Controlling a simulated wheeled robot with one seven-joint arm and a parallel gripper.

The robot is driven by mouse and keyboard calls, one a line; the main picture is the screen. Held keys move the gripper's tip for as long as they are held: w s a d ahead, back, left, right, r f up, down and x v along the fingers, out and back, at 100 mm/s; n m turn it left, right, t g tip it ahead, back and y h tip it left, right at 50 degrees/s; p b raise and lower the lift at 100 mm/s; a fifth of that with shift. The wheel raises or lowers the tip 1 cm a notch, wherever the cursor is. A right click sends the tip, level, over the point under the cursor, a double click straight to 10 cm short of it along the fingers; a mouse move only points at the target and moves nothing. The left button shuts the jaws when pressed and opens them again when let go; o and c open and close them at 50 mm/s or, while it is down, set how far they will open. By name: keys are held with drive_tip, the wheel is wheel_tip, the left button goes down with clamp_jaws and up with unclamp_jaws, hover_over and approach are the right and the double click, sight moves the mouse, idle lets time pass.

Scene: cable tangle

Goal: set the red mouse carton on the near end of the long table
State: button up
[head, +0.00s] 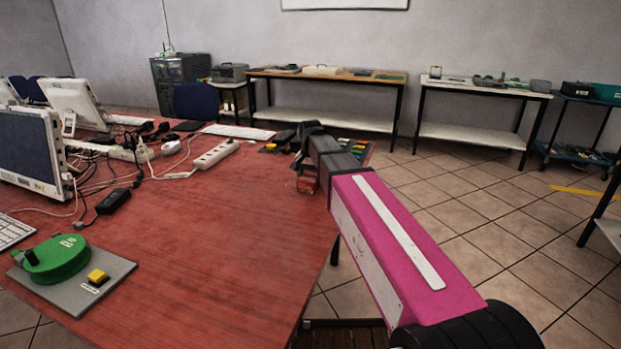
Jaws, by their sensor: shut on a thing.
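My gripper (303,165) is at the end of my pink and white arm, over the right side of the long red-topped table (210,255). It is shut on the red mouse carton (307,184), a small red block below the dark fingers. My wrist hides much of the carton. I cannot tell whether the carton touches the table top or hangs just above it.
Tangled cables, a white power strip (216,154), a black adapter (113,201) and monitors (36,150) fill the table's left side. A green reel (52,258) sits on a grey board at the near left. The table's near middle is bare. Side benches (325,118) line the wall.

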sight(310, 175)
drive_tip(key=shift+f, duration=0.2)
drive_tip(key=o, duration=1)
drive_tip(key=shift+c, duration=0.2)
drive_tip(key=shift+r, duration=0.15)
wheel_tip(310, 175, up, 12)
